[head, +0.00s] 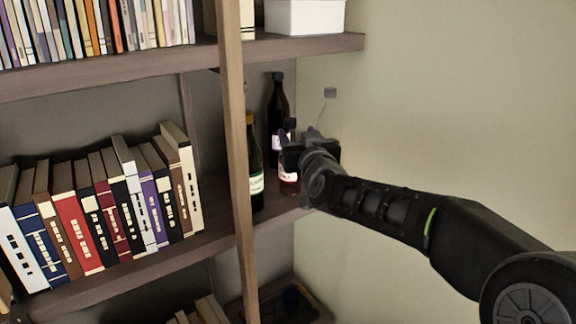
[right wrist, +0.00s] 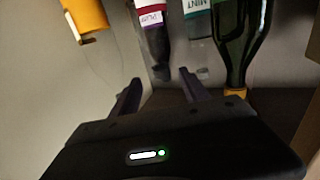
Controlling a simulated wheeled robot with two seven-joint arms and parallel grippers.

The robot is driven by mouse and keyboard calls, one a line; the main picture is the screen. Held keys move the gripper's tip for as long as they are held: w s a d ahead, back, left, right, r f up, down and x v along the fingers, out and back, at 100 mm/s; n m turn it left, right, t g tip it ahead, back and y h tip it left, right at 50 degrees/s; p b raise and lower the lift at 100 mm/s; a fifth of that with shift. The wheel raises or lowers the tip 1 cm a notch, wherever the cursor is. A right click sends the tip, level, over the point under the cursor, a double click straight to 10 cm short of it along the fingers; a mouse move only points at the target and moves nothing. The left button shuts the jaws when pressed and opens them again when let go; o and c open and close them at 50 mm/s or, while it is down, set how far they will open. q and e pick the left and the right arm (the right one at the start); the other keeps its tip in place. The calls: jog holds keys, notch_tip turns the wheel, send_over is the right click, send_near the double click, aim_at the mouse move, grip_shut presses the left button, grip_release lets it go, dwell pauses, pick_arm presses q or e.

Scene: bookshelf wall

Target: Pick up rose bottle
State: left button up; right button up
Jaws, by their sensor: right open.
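A small bottle (head: 289,183) with a pale label and a reddish lower part stands on the middle shelf, partly hidden by my right gripper. It looks like the rose bottle, but I cannot read its label in the head view. My right gripper (head: 298,150) is in front of its upper part. In the right wrist view my open right gripper (right wrist: 160,88) has its two fingers apart. A dark bottle with a maroon band and white label (right wrist: 153,22) is beyond the gap between them; whether this is the same bottle I cannot tell. My left gripper is not in view.
A green bottle (head: 256,175) stands just left, near the wooden upright (head: 237,130). A tall dark bottle (head: 278,100) stands behind. Books (head: 110,205) fill the shelf's left.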

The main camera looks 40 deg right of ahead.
aim_at(292, 126)
jog(key=shift+w+d+r, duration=0.1)
jog(key=shift+w+d, duration=0.1)
jog(key=shift+w, duration=0.2)
jog(key=shift+w+d, duration=0.2)
jog(key=shift+w, duration=0.35)
jog(key=shift+w+d+p, duration=0.1)
jog(key=shift+w+p, duration=0.1)
jog(key=shift+p, duration=0.2)
jog(key=p+x, duration=0.2)
jog(key=x, duration=0.2)
jog(key=shift+w+d, duration=0.1)
jog(key=shift+w, duration=0.3)
grip_shut()
